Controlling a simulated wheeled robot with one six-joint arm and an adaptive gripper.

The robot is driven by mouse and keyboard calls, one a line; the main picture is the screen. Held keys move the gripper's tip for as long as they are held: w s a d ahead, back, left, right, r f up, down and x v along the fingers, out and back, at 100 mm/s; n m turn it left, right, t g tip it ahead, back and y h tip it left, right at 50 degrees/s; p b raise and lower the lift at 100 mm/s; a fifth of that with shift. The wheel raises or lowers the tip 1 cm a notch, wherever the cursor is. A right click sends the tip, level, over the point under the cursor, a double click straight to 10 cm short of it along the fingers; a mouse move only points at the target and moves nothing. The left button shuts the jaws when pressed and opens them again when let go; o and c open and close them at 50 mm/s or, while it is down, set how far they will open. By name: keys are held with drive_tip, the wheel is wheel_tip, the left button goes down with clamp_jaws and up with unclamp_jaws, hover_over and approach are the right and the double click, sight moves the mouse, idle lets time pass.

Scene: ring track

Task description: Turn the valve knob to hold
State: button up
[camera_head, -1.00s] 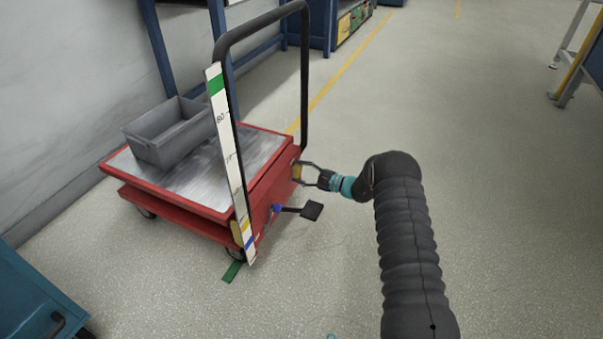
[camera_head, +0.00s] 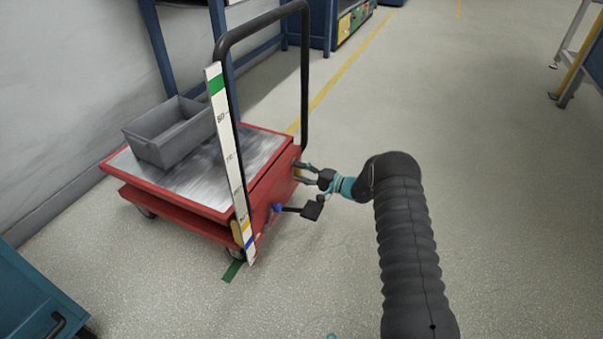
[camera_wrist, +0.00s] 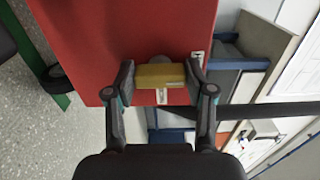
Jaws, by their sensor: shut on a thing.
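The valve knob (camera_wrist: 160,76) is a yellow bar on the red end panel of a lift cart (camera_head: 270,186). In the wrist view my gripper (camera_wrist: 160,84) has one finger on each side of the knob and is shut on it. In the head view my gripper (camera_head: 297,172) is at the cart's right end, and the knob is mostly hidden by the fingers. Small white labels (camera_wrist: 162,96) sit on the panel by the knob; their writing is too small to read.
A black pedal (camera_head: 312,210) sticks out below my gripper. A black push handle (camera_head: 304,80) and a white scale strip (camera_head: 228,150) rise from the cart. A grey bin (camera_head: 170,132) sits on its platform. A blue cabinet (camera_head: 35,300) is at lower left.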

drive_tip(key=shift+a, duration=0.15)
idle(0.3)
drive_tip(key=o, duration=1.2)
drive_tip(key=shift+a, duration=0.1)
drive_tip(key=shift+c, duration=0.2)
drive_tip(key=shift+d, duration=0.2)
drive_tip(key=shift+s+d, duration=0.15)
drive_tip(key=shift+d, duration=0.4)
drive_tip(key=v, duration=1.1)
